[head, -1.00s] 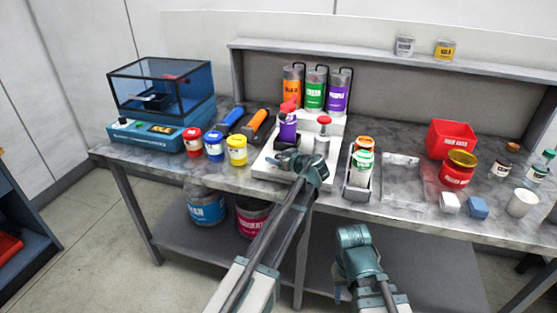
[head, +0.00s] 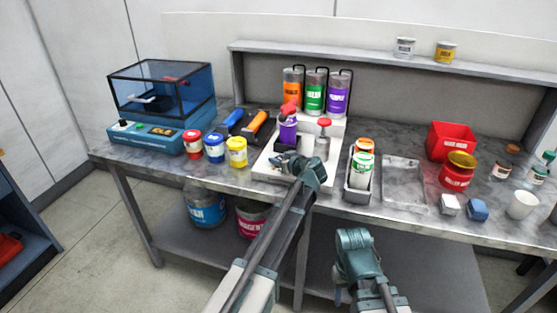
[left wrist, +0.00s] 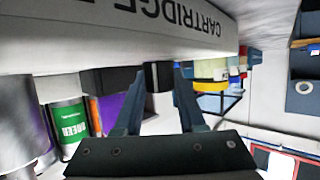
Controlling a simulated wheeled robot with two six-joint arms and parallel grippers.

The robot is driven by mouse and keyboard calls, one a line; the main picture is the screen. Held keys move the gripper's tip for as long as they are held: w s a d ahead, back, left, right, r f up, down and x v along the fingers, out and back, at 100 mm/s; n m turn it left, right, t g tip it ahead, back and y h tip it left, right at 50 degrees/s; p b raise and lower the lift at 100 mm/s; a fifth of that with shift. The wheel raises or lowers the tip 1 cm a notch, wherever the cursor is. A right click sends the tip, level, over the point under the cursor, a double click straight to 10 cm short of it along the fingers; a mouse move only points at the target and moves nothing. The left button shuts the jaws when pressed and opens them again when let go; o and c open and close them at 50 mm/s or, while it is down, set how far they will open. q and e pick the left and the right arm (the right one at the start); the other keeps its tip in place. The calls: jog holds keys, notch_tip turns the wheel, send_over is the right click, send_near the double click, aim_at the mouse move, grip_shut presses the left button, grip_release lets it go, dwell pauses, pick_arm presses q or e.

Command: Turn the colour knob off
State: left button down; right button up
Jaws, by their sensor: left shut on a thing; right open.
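The white cartridge station (head: 262,172) stands mid-bench, a purple cartridge (head: 288,132) upright in it. My left gripper (head: 285,160) is at the station's front and hides the knob there in the head view. In the left wrist view, its two fingers (left wrist: 158,90) are on either side of a small dark knob (left wrist: 158,74) below the white panel with upside-down "CARTRIDGE" lettering (left wrist: 165,18). The gripper is shut on this knob; which way the knob points cannot be told. My right gripper (head: 352,240) is open, in front of the bench, away from everything.
Orange, green and purple bottles (head: 314,92) stand behind the station. Left are small paint jars (head: 214,147) and a blue machine with a clear hood (head: 150,135). Right are a bottle holder (head: 358,187), an empty tray (head: 403,188) and a red bin (head: 450,142).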

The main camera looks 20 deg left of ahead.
pick_arm(q)
jog(key=m+t+h, duration=0.2)
jog(key=h, duration=0.1)
jog(key=shift+s+a+m, duration=0.1)
jog(key=shift+s+m, duration=0.1)
jog(key=shift+m, duration=0.2)
jog(key=m+t+h, duration=0.1)
jog(key=m+h, duration=0.3)
jog(key=shift+w+t, duration=0.2)
jog(key=shift+t, duration=0.2)
jog(key=shift+m+h, duration=1.9)
jog(key=shift+h, duration=0.3)
jog(key=m+g+h, duration=0.1)
jog(key=m+h, duration=0.2)
jog(key=shift+w+h, duration=0.15)
jog(key=shift+h, duration=0.25)
jog(key=m+g+h, duration=0.4)
jog(key=m, duration=0.1)
jog(key=shift+m+h, duration=0.3)
jog(key=shift+h, duration=0.1)
jog(key=m+g+h, duration=0.2)
jog(key=m+g, duration=0.1)
jog(key=shift+s+d+m+g, duration=0.2)
jog(key=shift+m+g, duration=0.5)
jog(key=shift+s+f, duration=0.1)
